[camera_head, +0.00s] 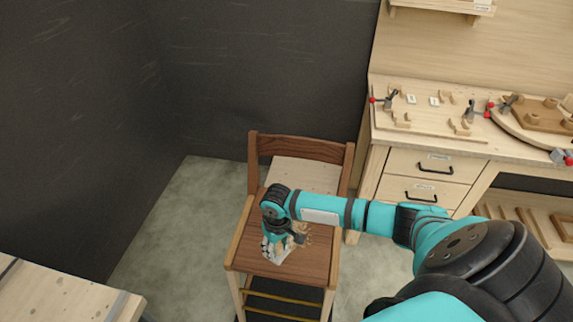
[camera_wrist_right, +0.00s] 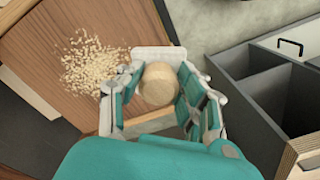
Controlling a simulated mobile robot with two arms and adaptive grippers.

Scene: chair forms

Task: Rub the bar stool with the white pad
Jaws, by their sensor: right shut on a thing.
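The bar stool (camera_head: 318,262) is brown wood with a backrest and a pale panel at its back; it stands upright on the floor. Its seat fills the left of the right wrist view (camera_wrist_right: 95,20). A patch of pale shavings (camera_wrist_right: 93,64) lies on the seat. My right gripper (camera_head: 274,246) points down over the seat. In the right wrist view its fingers (camera_wrist_right: 158,98) are closed around a round wooden knob. The white pad (camera_wrist_right: 150,53) shows beneath the knob, at the seat, beside the shavings; contact is hard to tell. My left gripper is out of view.
A workbench (camera_head: 430,145) with drawers, clamps and wood pieces stands at the right. A pale table (camera_head: 60,295) is at the lower left. Dark walls close off the back and left. Bare floor (camera_head: 185,225) lies left of the stool.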

